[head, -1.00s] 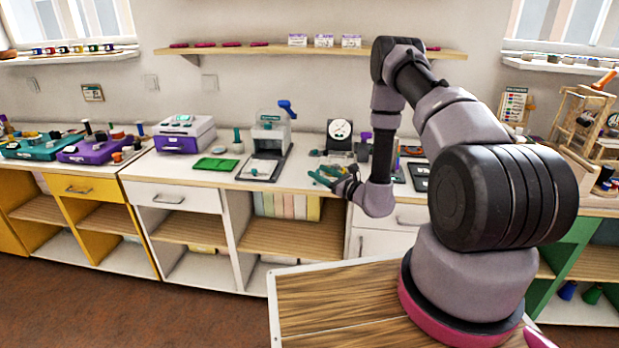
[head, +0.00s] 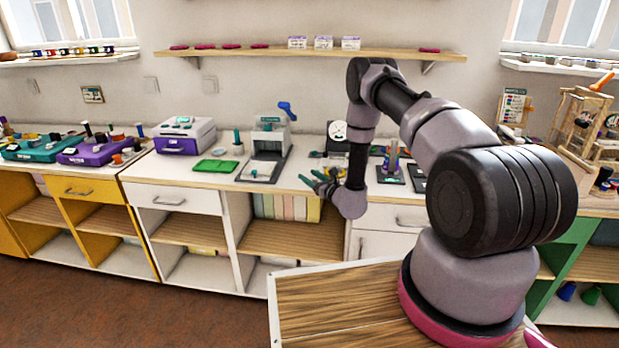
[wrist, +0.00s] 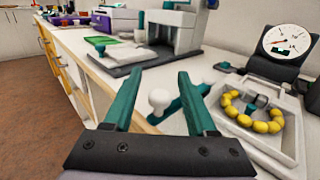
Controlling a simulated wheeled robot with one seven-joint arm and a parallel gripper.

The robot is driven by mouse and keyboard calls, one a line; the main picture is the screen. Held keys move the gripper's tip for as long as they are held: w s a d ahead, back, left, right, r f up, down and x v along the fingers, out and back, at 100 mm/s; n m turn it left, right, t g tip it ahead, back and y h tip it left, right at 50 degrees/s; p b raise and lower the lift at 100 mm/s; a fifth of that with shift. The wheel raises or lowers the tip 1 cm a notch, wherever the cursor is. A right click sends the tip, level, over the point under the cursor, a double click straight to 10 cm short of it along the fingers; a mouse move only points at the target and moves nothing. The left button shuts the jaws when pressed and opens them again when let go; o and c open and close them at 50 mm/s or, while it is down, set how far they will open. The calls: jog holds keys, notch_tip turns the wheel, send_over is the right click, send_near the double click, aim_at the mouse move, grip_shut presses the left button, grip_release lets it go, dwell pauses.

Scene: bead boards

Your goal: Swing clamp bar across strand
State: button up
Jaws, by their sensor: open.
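My gripper (wrist: 155,82) is open and empty, its two teal fingers spread apart. In the head view my gripper (head: 316,182) is over the counter's front edge, below the dial gauge. A teal bar with white ball knobs, seemingly the clamp bar (wrist: 187,108), shows in the wrist view just beyond and between the fingers. Its near knob (wrist: 159,99) appears in the gap, apart from both fingers; the right finger hides part of the bar. The strand of yellow beads (wrist: 262,125) lies curved in a pale tray (wrist: 284,146) right of the bar. The bar does not cover the beads.
A dial gauge (wrist: 287,41) on a dark stand is behind the tray; it also shows in the head view (head: 337,130). A grey press-like device (head: 269,138) and a green mat (head: 215,166) are to the left. The white counter's front edge runs beneath my gripper.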

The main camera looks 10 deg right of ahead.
jog(key=shift+w, duration=0.1)
grip_shut()
dwell(1.4)
